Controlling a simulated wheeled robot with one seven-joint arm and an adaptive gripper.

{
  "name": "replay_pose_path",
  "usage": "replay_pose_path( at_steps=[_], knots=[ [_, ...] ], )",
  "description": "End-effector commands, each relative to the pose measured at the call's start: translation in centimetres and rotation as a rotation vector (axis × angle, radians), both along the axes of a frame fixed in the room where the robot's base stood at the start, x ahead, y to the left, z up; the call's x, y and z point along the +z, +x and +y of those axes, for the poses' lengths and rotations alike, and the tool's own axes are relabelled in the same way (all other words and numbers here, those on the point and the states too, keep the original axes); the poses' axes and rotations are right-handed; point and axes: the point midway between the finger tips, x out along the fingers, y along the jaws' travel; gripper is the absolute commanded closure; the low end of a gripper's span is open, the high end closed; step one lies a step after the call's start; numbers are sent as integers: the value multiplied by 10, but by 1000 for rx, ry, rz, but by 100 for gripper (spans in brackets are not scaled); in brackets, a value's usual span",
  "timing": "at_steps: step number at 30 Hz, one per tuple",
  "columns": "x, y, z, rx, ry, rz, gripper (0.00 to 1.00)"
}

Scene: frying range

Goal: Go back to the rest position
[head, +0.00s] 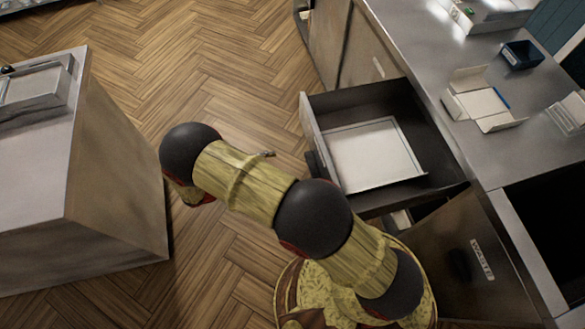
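My arm crosses the middle of the head view, with dark round joints and yellowish links, and bends downward at its far left end. My gripper cannot be made out; the arm hides whatever is below it. A small dark tip shows just past the upper edge of the arm, too small to identify. An open drawer (439,162) stands right of the arm, with a flat white panel (372,155) inside. The arm's middle joint overlaps the view near the drawer's front; whether they touch cannot be told.
A steel counter (437,62) on the right holds an open white carton (478,104) and a dark blue bin (521,54). A front labelled WASTE (455,255) is below. A steel cabinet (115,165) stands left. Wooden floor (215,60) is clear between.

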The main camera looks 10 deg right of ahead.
Motion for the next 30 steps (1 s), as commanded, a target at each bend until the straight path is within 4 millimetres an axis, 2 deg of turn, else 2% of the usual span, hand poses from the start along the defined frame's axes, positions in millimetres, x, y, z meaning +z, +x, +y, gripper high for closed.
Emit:
replay_pose_path(
  at_steps=[6, 23, 27, 30],
  knots=[
    [0, -1, 11, 1, 1, -1, 0],
    [0, -1, 11, 0, 2, -6, 0],
    [-16, -3, 11, -6, 63, -18, 0],
    [-37, -22, 0, -43, 119, -3, 0]
  ],
)
